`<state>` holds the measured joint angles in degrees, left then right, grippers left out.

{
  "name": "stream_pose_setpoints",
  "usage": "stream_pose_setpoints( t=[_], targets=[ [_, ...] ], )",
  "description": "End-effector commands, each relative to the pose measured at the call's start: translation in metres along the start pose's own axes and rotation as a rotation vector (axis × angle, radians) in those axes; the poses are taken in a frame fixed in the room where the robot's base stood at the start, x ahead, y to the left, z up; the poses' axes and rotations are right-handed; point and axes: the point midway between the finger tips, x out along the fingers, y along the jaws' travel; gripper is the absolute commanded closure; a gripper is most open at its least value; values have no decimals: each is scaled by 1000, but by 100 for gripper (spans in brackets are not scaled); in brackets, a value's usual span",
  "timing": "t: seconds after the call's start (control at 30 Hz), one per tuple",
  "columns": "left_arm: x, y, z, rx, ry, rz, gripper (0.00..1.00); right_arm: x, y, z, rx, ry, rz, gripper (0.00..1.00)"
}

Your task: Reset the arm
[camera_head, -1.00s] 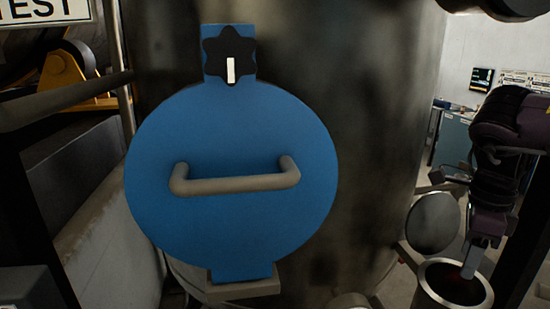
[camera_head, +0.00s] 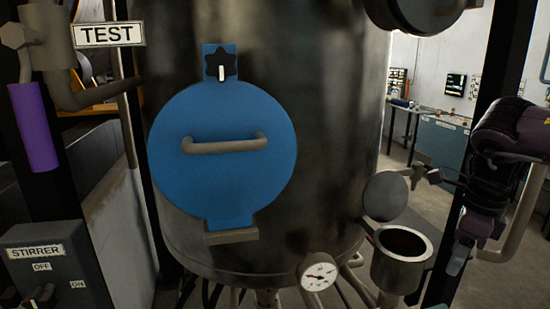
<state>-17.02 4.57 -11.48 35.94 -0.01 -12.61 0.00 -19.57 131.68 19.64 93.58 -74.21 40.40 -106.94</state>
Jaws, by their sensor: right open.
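My right arm comes in at the right edge, dark and purplish. Its gripper (camera_head: 456,262) points down at the lower right, beside the right side of an open metal cup (camera_head: 402,262). The gripper is open and I see nothing held in it. My left gripper is not in view. A round blue hatch (camera_head: 222,180) with a grey bar handle (camera_head: 224,145) and a black star knob (camera_head: 221,66) sits closed on the front of a large metal vessel (camera_head: 330,110). The gripper is well apart from the hatch.
A stirrer switch box (camera_head: 60,265) stands at the lower left, under a purple sleeve (camera_head: 34,127) and a TEST sign (camera_head: 110,34). A dial gauge (camera_head: 318,271) and a round metal disc (camera_head: 385,196) sit low on the vessel. A dark upright post (camera_head: 500,60) stands at the right.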

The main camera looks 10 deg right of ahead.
Motion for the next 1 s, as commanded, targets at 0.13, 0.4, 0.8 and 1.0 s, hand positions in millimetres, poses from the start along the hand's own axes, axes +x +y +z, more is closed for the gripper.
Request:
stream_pose_setpoints(
  t=[0.13, 0.4, 0.8, 1.0],
  targets=[
    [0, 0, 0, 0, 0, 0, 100, 11, -20, -8, 108, -77, 4, 48],
    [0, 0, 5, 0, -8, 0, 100, 49, -76, -37, 437, -278, 20, 48],
    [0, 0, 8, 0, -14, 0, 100, 251, -154, -173, 1505, -642, 149, 48],
    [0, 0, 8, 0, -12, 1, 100, 386, -117, -235, 2044, -686, 219, 48]
  ],
)
